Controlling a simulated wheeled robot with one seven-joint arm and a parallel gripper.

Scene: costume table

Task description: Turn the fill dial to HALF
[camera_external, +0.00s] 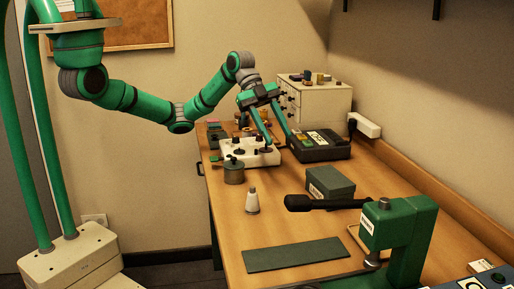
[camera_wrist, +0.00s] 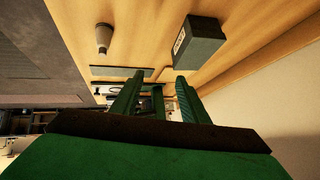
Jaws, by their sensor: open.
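My gripper (camera_external: 280,143) is open, its green fingers spread and angled down at the far part of the table. Its left finger reaches to the right end of a white box with dark knobs (camera_external: 236,156); I cannot tell whether they touch. The right finger is beside a black device with a light label (camera_external: 322,147). No dial marked fill or HALF is readable, so I cannot tell which knob it is. In the wrist view the open fingers (camera_wrist: 158,84) have nothing seen held between them.
A dark pot (camera_external: 234,174), a pale cone-shaped piece (camera_external: 252,201), a grey-green box (camera_external: 330,184) and a flat dark mat (camera_external: 295,254) lie nearer. A green press (camera_external: 405,235) with a black lever stands at front right. A drawer cabinet (camera_external: 323,104) stands behind.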

